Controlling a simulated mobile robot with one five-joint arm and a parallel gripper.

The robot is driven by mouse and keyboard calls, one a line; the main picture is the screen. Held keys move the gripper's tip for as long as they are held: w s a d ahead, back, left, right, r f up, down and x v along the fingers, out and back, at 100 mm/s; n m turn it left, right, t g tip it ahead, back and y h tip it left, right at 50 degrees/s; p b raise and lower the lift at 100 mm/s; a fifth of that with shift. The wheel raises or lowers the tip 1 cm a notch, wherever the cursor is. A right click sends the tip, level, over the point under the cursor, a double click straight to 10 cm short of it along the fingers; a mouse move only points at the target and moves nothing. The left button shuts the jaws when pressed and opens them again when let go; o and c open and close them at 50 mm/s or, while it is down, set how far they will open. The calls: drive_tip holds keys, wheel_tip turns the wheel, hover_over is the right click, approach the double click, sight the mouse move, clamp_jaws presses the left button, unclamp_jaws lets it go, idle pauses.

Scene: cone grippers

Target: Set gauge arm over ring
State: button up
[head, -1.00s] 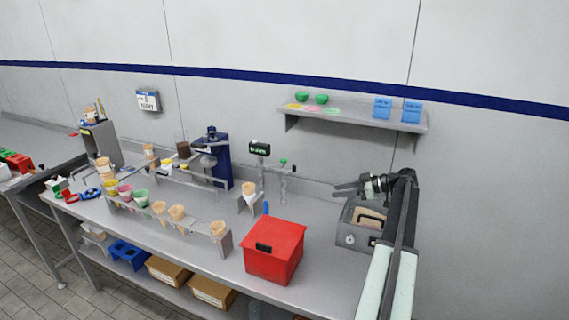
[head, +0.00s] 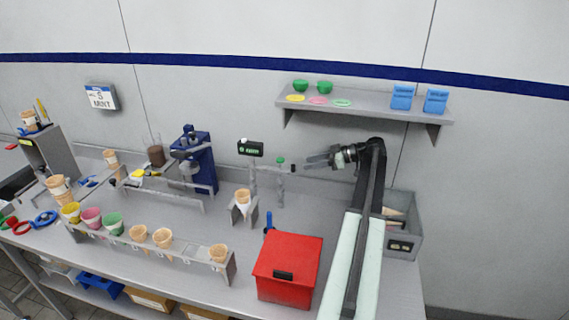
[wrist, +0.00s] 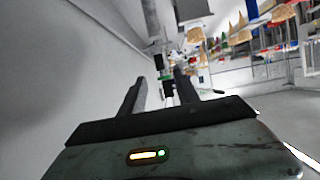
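The gauge (head: 250,147) has a dark display with green digits on a post at the back of the bench. A thin grey horizontal gauge arm (head: 272,169) with a black end (head: 293,169) runs beside a green-knobbed post (head: 280,162). A cone (head: 243,197) stands in a small grey holder (head: 244,214) in front of the gauge. I cannot make out a separate ring. My gripper (head: 307,160) is open, just right of the black end, pointing left. In the wrist view my gripper (wrist: 160,76) is open, with dark and green parts beyond the fingertips; contact is unclear.
A red box (head: 288,270) stands at the front right. A grey bin (head: 405,225) is behind my arm. A shelf (head: 370,105) with cups and blue boxes hangs above. A cone rack (head: 150,250) and blue press (head: 205,160) stand left.

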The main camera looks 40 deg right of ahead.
sight(294, 165)
drive_tip(key=b+x, duration=0.3)
drive_tip(key=x, duration=0.5)
drive_tip(key=shift+r, duration=0.1)
clamp_jaws()
drive_tip(key=shift+s, duration=0.1)
idle(1.0)
